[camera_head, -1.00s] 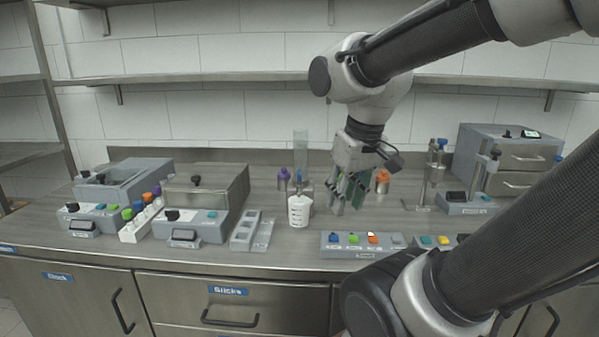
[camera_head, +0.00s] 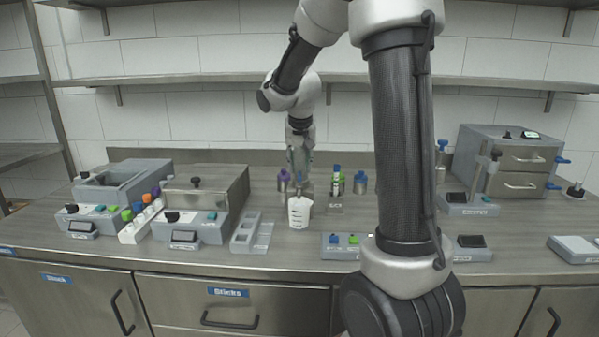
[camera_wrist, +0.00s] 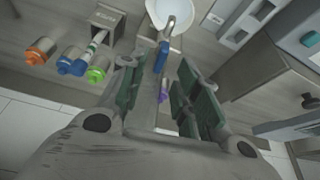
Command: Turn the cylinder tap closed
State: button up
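The cylinder tap's blue handle (camera_wrist: 162,57) shows in the wrist view between the two fingers of my gripper (camera_wrist: 157,78). The fingers are apart, with a gap on each side of the handle. A grey metal spout (camera_wrist: 176,27) runs from beside the handle to over a white cup (camera_wrist: 172,10). In the head view my gripper (camera_head: 299,163) points down behind the white cup (camera_head: 299,213), where the cylinder stands. The cylinder itself is mostly hidden by my gripper. Whether liquid flows from the spout cannot be told.
A purple-capped bottle (camera_head: 283,181) stands close left of my gripper. A marker holder (camera_head: 336,186) and a blue-capped bottle (camera_head: 360,183) stand to the right. A lidded grey box (camera_head: 225,190) is further left.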

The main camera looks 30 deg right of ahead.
aim_at(300, 173)
jog(key=x, duration=0.4)
grip_shut()
